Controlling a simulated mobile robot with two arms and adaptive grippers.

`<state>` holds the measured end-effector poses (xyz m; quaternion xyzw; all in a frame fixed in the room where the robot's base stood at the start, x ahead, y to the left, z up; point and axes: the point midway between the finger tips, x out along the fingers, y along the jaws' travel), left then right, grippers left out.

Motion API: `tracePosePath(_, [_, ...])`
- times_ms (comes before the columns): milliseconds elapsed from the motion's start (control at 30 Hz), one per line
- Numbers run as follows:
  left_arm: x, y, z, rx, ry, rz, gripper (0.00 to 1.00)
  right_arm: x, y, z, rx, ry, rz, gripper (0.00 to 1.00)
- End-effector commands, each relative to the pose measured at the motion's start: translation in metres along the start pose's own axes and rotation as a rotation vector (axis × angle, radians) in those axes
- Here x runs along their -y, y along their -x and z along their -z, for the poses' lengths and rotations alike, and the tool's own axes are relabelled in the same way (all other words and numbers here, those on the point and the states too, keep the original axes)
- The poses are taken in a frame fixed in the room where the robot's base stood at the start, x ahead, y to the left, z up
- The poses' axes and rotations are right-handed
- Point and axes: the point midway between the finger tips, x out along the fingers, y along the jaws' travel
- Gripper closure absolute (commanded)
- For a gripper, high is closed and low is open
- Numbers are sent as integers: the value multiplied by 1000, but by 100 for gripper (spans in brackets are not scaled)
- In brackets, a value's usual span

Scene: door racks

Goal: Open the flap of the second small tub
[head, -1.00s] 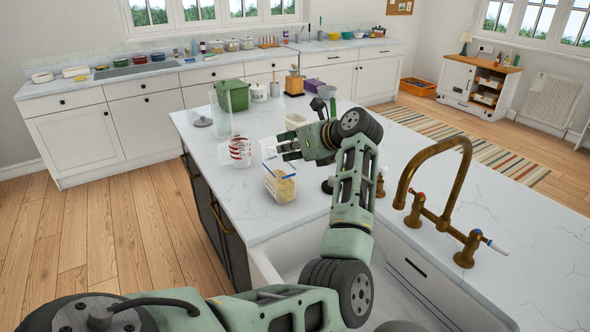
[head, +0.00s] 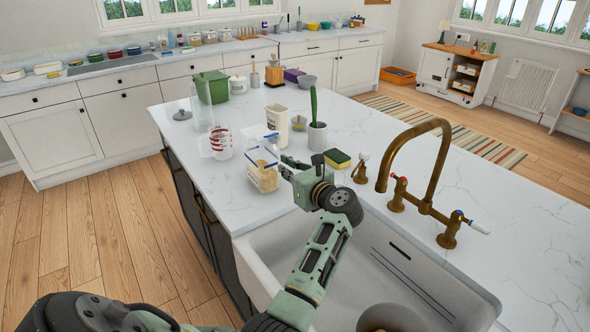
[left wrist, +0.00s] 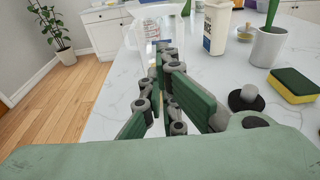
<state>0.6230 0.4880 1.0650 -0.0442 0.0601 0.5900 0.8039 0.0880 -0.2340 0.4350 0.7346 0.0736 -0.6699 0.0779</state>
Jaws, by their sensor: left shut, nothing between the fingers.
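A small clear tub (head: 262,175) with pale yellow contents stands on the white island near the sink. A see-through panel with a blue edge rises above its top; I cannot tell clearly how far it is open. A taller white tub (head: 277,122) stands behind it and also shows in the left wrist view (left wrist: 217,28). I cannot tell which tub is the second. My left gripper (head: 286,168) is shut and empty, close to the clear tub's right side. In the left wrist view the shut fingers (left wrist: 165,62) partly hide clear plastic beyond them. My right gripper is out of view.
A measuring jug (head: 217,144) stands left of the clear tub. The sink (head: 330,260) lies in front. The right side of the worktop is clear.

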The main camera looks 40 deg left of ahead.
Motion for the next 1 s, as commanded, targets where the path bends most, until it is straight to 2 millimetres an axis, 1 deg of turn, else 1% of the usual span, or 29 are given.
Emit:
tracePosePath(33, [-1,-12,-5,2,-4,-3,100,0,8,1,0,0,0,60])
tracePosePath(133, [-2,-33,-4,1,-3,-4,100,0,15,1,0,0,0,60])
tracePosePath(200, [0,-33,-20,3,1,-1,100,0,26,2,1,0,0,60])
tracePosePath(300, [0,-36,-30,1,1,-1,100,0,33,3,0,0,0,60])
tracePosePath(400, [0,-38,-36,0,0,-1,100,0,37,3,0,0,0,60])
tracePosePath(533, [0,-39,-39,-1,0,0,100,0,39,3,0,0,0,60])
tracePosePath(867, [0,-39,-39,-1,0,-1,100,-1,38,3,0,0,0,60])
tracePosePath(1000, [2,-40,-39,-12,1,-1,100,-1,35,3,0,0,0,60])
